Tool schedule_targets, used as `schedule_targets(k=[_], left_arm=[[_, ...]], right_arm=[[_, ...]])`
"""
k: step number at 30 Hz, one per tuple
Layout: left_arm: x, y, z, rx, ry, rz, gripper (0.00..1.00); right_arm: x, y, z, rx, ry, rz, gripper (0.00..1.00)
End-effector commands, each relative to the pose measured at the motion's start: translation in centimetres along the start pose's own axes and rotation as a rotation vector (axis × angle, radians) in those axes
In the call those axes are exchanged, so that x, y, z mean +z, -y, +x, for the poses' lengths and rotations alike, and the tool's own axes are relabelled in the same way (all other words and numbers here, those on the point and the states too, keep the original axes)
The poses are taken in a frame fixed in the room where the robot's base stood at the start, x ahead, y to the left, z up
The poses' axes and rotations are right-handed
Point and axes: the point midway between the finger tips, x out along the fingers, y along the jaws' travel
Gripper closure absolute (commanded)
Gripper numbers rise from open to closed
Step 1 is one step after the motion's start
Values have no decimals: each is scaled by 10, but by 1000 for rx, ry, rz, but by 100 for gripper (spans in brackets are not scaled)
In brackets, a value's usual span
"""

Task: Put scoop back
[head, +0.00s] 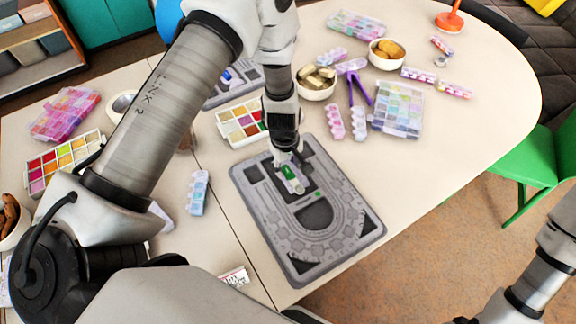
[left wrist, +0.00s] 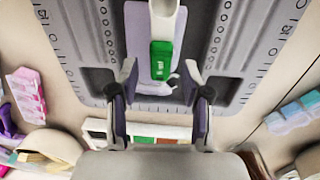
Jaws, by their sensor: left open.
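The scoop, white with a green labelled band, shows in the left wrist view (left wrist: 162,58) and in the head view (head: 291,174). It is at the upper part of the grey bead board (head: 347,238). A pale lilac patch shows beneath it in the wrist view. My left gripper (head: 287,156) is over that end of the board, pointing down. In the wrist view its two fingers (left wrist: 160,82) are apart, one on each side of the scoop's green end, with gaps showing. Whether the scoop lies flat on the board is hard to tell. My right gripper is out of view.
A second grey board (head: 236,90) lies behind my left arm. A multicoloured bead tray (head: 239,123), purple tweezers (head: 359,91), bowls (head: 316,84) and bead boxes (head: 397,108) stand around the board. The table to the board's right is clear.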

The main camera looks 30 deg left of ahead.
Motion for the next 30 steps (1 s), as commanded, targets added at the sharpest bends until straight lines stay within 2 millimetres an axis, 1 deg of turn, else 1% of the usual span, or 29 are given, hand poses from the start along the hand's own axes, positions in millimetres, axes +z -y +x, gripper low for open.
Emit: schedule_targets(k=[1, 4, 6, 9, 12, 15, 17, 30], left_arm=[[-1, -2, -17, 4, -2, 1, 52], [-1, -1, -43, 4, -2, 2, 52], [-1, -2, -61, 5, -3, 1, 52], [-1, -1, -83, 5, -2, 1, 52], [0, -1, -99, 4, -1, 0, 52], [0, 0, -108, 2, 0, 0, 52], [0, 0, -110, 2, 0, -1, 52], [0, 0, -110, 1, 0, 0, 52]], right_arm=[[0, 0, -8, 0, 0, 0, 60], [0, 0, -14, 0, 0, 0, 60], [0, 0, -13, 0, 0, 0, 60], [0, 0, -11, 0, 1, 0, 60], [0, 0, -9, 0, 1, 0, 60], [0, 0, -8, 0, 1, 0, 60], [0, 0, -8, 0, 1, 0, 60], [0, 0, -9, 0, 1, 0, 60]])
